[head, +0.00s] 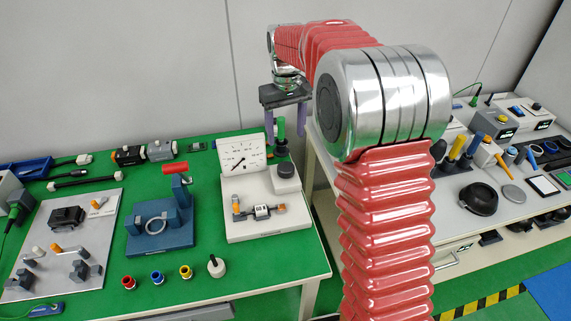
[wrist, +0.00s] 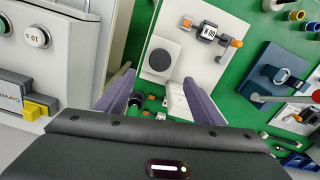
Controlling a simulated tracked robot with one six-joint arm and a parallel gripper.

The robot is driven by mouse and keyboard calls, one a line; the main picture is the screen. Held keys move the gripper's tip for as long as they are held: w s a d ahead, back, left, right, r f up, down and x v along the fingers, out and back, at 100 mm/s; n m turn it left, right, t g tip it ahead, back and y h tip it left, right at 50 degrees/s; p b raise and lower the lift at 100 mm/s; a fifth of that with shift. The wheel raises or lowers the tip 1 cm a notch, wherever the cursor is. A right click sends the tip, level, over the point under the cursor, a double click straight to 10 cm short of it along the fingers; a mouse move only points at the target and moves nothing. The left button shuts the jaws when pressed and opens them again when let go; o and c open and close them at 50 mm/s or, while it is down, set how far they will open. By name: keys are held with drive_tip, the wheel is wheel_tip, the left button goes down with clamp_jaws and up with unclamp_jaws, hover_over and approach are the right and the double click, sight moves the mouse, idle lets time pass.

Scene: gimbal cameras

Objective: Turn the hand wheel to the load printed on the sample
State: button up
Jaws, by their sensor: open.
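The white test stand (head: 240,231) stands at the right end of the green bench, with an upright dial gauge (head: 242,158) at its back. The dark round hand wheel (head: 286,172) sits on its right block; in the wrist view the hand wheel (wrist: 160,60) shows as a dark disc. The sample (head: 262,211) lies between orange-ended clamps. The sample's white label (wrist: 209,32) bears dark digits too small to read surely. My gripper (head: 286,133) is open and empty, above and behind the stand. In the wrist view my gripper's fingertips (wrist: 159,76) straddle the wheel's near side, apart from it.
A green-and-black upright object (head: 281,134) stands behind the stand, near my fingers. A blue fixture with a red handle (head: 174,169) is left of the stand. Small coloured spools (head: 157,277) lie in front. A second bench (head: 520,206) with instruments is at right.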

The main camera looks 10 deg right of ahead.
sight(286, 166)
wheel_tip(286, 166, down, 13)
drive_tip(key=shift+f, duration=0.1)
idle(0.5)
drive_tip(key=shift+c, duration=0.5)
drive_tip(key=c, duration=0.9)
drive_tip(key=shift+a, duration=0.1)
drive_tip(key=shift+c, duration=0.3)
